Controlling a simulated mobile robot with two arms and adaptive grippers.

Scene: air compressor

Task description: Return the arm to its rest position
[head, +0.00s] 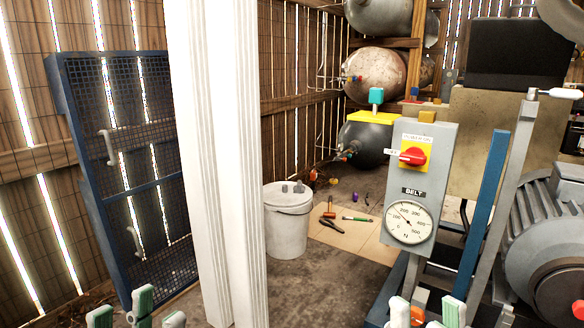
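My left gripper (122,309) shows at the bottom left edge, with its green-padded fingertips pointing up, apart and with nothing between them. My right gripper (427,311) shows at the bottom edge, right of the middle, below the compressor's control box (422,180). Its fingertips are also apart, and I see no object held in them. Only the finger ends show; the rest of both arms is out of the picture. The control box carries a red rotary switch (413,156) on a yellow plate and a round gauge (408,222).
A white post (215,160) stands left of the middle. A blue mesh gate (135,170) leans on the plank wall behind it. A white bucket (287,225) and loose tools (330,218) are on the floor.

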